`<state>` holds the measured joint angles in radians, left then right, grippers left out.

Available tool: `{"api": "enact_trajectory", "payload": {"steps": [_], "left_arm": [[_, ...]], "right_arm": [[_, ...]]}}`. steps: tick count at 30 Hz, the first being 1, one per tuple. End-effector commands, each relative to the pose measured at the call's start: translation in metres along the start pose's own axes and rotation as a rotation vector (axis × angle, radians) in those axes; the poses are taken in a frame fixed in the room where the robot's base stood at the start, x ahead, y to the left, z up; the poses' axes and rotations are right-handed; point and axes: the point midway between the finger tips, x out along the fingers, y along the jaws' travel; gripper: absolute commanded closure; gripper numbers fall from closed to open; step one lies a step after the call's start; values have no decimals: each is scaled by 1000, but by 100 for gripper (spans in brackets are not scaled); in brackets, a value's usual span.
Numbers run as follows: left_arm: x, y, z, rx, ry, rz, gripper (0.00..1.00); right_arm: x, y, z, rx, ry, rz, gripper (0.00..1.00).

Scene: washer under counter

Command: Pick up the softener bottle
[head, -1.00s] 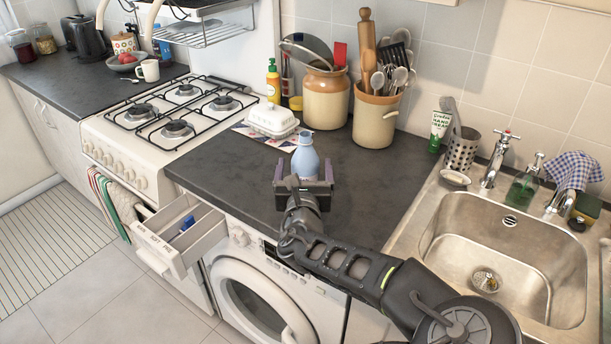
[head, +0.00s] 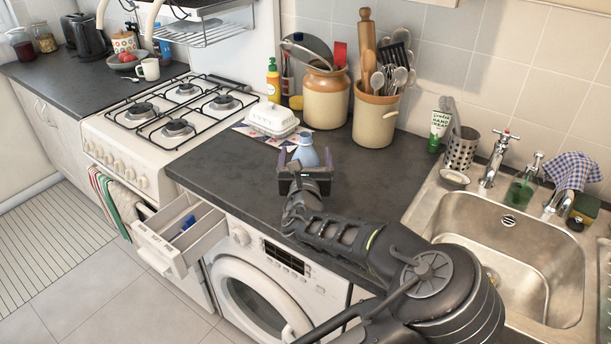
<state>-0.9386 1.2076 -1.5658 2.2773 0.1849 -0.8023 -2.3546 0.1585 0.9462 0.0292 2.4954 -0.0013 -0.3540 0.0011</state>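The light blue softener bottle (head: 306,153) stands upright on the dark counter above the washing machine. Its lower part is hidden behind my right gripper. My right gripper (head: 306,164) reaches over the counter from the front, with one finger on each side of the bottle. The fingers look spread wider than the bottle, with a small gap visible on either side. Whether the bottle touches the palm cannot be seen. My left gripper is not in view.
A white butter dish (head: 272,121) is left of the bottle. Behind it stand a utensil crock (head: 374,118) and a brown-topped jar (head: 326,98). A sink (head: 505,255) is at right.

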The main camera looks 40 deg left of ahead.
Motion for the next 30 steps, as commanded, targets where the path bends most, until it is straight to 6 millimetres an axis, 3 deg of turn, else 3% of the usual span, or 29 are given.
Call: {"api": "enact_trajectory", "payload": {"steps": [4, 30], "left_arm": [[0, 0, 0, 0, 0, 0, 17], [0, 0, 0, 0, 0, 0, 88]], "right_arm": [[0, 0, 0, 0, 0, 0, 50], [0, 0, 0, 0, 0, 0, 50]]}}
